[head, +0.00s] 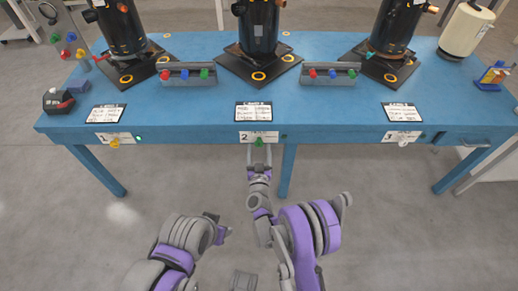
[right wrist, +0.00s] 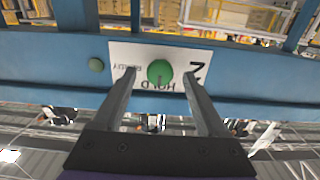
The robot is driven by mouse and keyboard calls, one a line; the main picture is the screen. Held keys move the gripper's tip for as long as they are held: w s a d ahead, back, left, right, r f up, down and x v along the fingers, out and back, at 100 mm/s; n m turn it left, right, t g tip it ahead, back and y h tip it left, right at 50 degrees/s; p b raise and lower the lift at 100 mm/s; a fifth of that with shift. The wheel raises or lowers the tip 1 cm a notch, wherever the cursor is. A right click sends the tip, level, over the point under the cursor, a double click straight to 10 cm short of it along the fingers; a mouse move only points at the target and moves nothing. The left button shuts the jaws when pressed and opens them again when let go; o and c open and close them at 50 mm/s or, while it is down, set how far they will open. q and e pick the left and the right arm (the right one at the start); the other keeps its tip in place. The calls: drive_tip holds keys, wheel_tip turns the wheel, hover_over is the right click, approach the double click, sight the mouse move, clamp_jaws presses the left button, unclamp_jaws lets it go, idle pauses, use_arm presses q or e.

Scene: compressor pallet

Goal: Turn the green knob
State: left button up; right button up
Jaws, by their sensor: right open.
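The green knob (head: 259,142) sits on the front edge of the blue table, on the white plate marked 2 (head: 268,135). In the right wrist view the green knob (right wrist: 160,72) shows between the two fingers, over the upside-down word HOLD. My right gripper (head: 259,150) is open, with one finger on each side of the knob; contact is not visible. Its fingertips (right wrist: 159,78) lie over the plate in the wrist view. My left gripper (head: 222,232) is low, left of the right arm, away from the table; its jaws are unclear.
The blue table (head: 320,112) carries black compressors (head: 260,30) and grey trays (head: 330,80) of coloured caps. A yellow knob (head: 115,142) and a white knob (head: 403,142) sit on the edge at plates 1 and 3. Floor in front is open.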

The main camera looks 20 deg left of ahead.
drive_tip(key=shift+w+a, duration=0.1)
drive_tip(key=shift+w, duration=0.3)
clamp_jaws()
